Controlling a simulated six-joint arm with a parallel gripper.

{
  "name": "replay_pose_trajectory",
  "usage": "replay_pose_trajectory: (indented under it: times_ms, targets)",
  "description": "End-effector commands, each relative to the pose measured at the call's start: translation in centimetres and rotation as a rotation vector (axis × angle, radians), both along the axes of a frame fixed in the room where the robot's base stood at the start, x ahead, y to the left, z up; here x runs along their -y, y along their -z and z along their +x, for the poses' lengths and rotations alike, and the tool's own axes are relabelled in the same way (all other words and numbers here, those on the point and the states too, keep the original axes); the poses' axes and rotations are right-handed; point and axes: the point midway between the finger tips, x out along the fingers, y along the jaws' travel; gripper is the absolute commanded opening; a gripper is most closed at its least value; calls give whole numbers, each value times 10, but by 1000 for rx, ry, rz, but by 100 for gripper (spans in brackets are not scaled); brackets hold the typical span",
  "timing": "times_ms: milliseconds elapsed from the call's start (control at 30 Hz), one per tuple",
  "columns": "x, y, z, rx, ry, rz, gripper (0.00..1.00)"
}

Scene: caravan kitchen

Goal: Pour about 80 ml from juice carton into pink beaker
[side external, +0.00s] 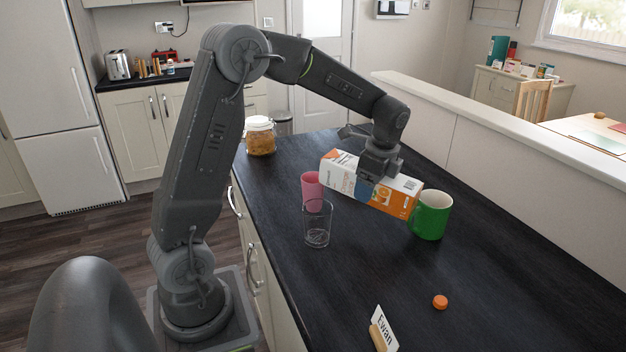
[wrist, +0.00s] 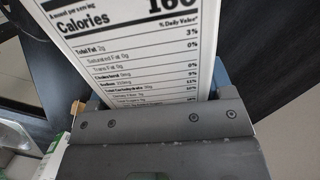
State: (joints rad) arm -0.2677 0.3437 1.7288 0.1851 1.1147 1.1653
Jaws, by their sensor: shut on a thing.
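The juice carton (side external: 398,196), white and orange, is tilted close to horizontal above the counter, its left end slightly higher in the side view. My gripper (side external: 374,178) is shut around its middle. In the wrist view the carton's nutrition panel (wrist: 135,50) fills much of the picture, above my gripper (wrist: 160,110). The pink beaker (side external: 311,187) stands upright on the counter, below and left of the carton's left end. A clear glass in front hides part of the beaker. I cannot see its contents, and no stream of juice shows.
The clear glass (side external: 317,224) stands right in front of the pink beaker. A green mug (side external: 430,215) stands close by the carton's right end. An orange cap (side external: 440,302) and an "Ewan" name card (side external: 384,330) are nearer. A jar (side external: 260,137) stands at the back left.

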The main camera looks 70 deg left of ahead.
Motion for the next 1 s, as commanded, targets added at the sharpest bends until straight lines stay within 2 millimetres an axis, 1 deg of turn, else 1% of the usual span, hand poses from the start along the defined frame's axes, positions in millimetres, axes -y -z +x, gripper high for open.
replay_pose_trajectory:
  times_ms: [67, 233, 400, 433, 533, 733, 867, 1000]
  targets:
    - [0, 2, 0, -5, 0, -1, 23]
    - [1, 0, 0, -22, 3, 26, 23]
    - [3, -11, 1, -80, 6, 123, 23]
    - [3, -10, 1, -98, 4, 145, 23]
    - [-2, 4, -3, -153, 3, 228, 23]
    - [-13, 27, -10, -251, 0, 380, 23]
    - [-25, 16, -17, -336, -2, 518, 23]
    - [-33, 10, -22, -442, -1, 671, 23]
